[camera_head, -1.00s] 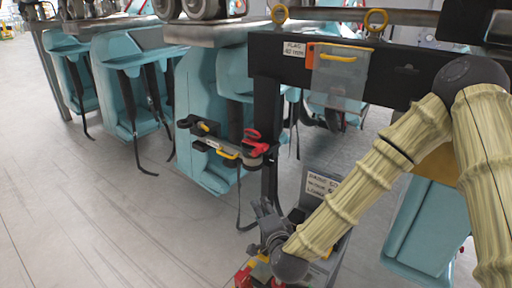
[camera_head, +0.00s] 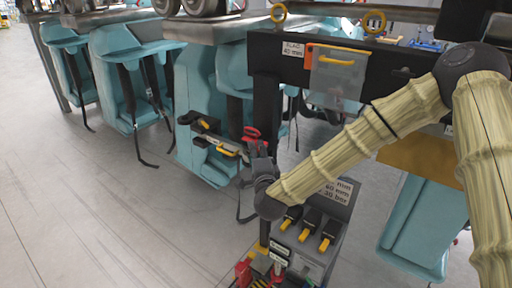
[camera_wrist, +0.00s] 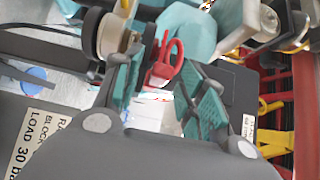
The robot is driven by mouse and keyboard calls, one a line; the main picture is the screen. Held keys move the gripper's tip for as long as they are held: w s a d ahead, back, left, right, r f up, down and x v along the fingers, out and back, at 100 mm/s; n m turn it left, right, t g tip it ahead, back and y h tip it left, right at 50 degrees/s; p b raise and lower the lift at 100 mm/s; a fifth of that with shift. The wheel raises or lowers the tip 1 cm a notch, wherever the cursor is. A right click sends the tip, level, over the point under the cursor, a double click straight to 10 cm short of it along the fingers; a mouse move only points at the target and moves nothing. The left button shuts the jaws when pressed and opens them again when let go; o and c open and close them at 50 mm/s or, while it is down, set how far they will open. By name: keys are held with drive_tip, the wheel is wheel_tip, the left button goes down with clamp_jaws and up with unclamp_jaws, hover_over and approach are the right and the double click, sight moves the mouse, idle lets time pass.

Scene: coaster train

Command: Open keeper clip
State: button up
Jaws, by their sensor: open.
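A red looped part (camera_head: 251,133), which looks like the keeper clip, sits at the right end of a small dark bracket (camera_head: 212,144) beside the black post. My gripper (camera_head: 258,152) is just below and right of this red part in the head view. In the wrist view the red loop (camera_wrist: 168,62) shows between and beyond the two teal-padded fingers of my gripper (camera_wrist: 163,95). The fingers are spread and nothing is seen held between them. Whether they touch the red part I cannot tell. My gripper and wrist hide part of the bracket's right end.
A grey box (camera_head: 305,240) with several black and yellow switches stands below my wrist. Teal seats (camera_head: 130,75) hang at the left and behind. The floor at left is clear.

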drive_tip(key=shift+w+a, duration=0.15)
drive_tip(key=shift+w, duration=0.8)
clamp_jaws()
